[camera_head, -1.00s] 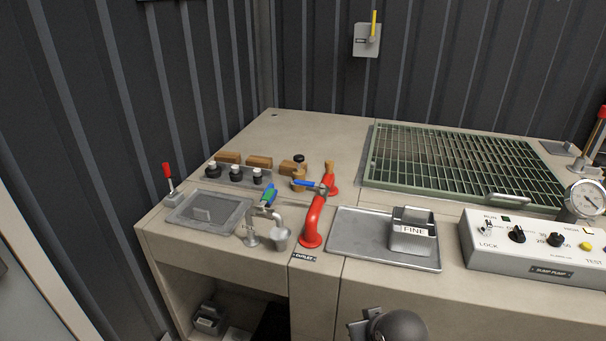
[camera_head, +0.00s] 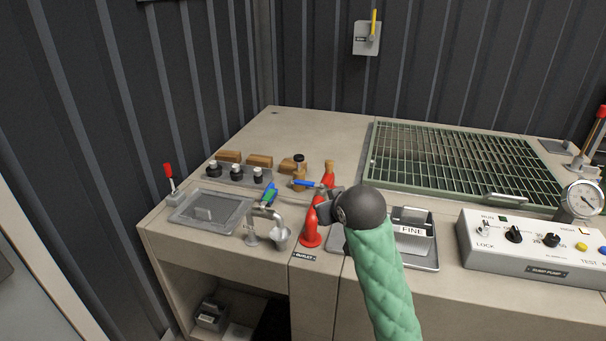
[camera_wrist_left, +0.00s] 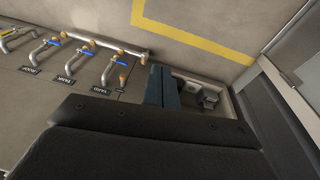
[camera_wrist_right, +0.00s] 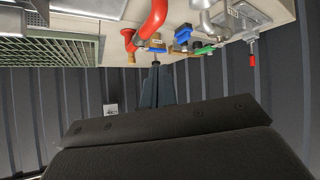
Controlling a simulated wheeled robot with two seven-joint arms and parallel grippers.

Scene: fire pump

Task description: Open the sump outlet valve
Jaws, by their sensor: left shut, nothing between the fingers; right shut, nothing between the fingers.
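The outlet valve is a blue lever (camera_head: 304,183) on the red pipe (camera_head: 311,232), behind the OUTLET label (camera_head: 304,257) on the bench front. The lever points left in the head view. My right gripper (camera_head: 325,207) is shut and empty, in front of the pipe's upper part and hiding some of it and the valve body. In the right wrist view the shut fingers (camera_wrist_right: 155,80) point at a blue lever (camera_wrist_right: 155,50) by the red pipe (camera_wrist_right: 150,22); I cannot tell whether they touch. My left gripper (camera_wrist_left: 163,85) is shut and empty, seen only in its wrist view.
A FINE box (camera_head: 411,229) on a tray and a pump panel (camera_head: 535,245) are right. Blue-handled pipe valves (camera_wrist_left: 54,42) lie near my left gripper.

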